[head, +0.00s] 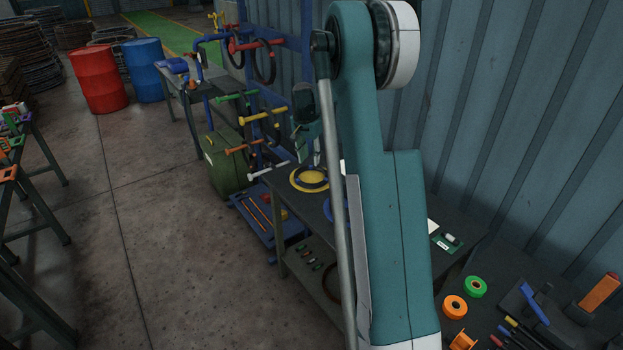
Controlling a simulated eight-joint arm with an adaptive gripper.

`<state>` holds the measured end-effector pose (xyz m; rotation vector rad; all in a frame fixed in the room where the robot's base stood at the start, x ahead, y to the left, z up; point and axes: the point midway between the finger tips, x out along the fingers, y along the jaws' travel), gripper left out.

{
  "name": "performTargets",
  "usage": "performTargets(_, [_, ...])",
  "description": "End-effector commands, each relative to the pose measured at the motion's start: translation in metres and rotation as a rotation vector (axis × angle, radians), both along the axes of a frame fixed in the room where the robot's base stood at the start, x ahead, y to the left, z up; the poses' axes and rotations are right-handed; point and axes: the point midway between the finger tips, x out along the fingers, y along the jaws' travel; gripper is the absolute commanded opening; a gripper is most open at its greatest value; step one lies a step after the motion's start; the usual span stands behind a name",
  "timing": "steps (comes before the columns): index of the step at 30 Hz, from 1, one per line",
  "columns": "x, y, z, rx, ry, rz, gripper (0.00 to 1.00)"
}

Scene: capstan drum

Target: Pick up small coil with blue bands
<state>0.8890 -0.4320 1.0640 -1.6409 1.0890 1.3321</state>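The bench (283,258) stands behind my arm in the head view. A round yellow piece (297,182) with a dark ring (311,176) on it lies on the bench top. A blue curved piece (327,210) lies nearer, mostly covered by my arm. I cannot make out blue bands on any coil, so I cannot tell which thing is the small coil. My gripper (309,158) shows small and dark above the far part of the bench, beside my forearm. Its fingers are too small and dark to read, and no held thing can be made out.
A rack (280,45) with coloured pegs and hanging dark coils stands behind the bench. An orange spool (454,308) and a green spool (474,287) lie at lower right.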

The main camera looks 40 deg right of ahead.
Motion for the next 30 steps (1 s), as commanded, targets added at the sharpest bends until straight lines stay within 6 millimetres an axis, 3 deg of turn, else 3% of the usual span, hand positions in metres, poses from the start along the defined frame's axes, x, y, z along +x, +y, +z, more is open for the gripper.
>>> performTargets(6, [0.011,-0.039,-0.044,0.011,0.021,-0.081,0.32])
performTargets(13, [0.015,-0.066,-0.077,0.019,0.038,-0.141,0.32])
performTargets(18, [0.016,-0.073,-0.087,0.02,0.043,-0.157,0.32])
performTargets(30, [0.016,-0.074,-0.089,0.021,0.044,-0.16,0.32])
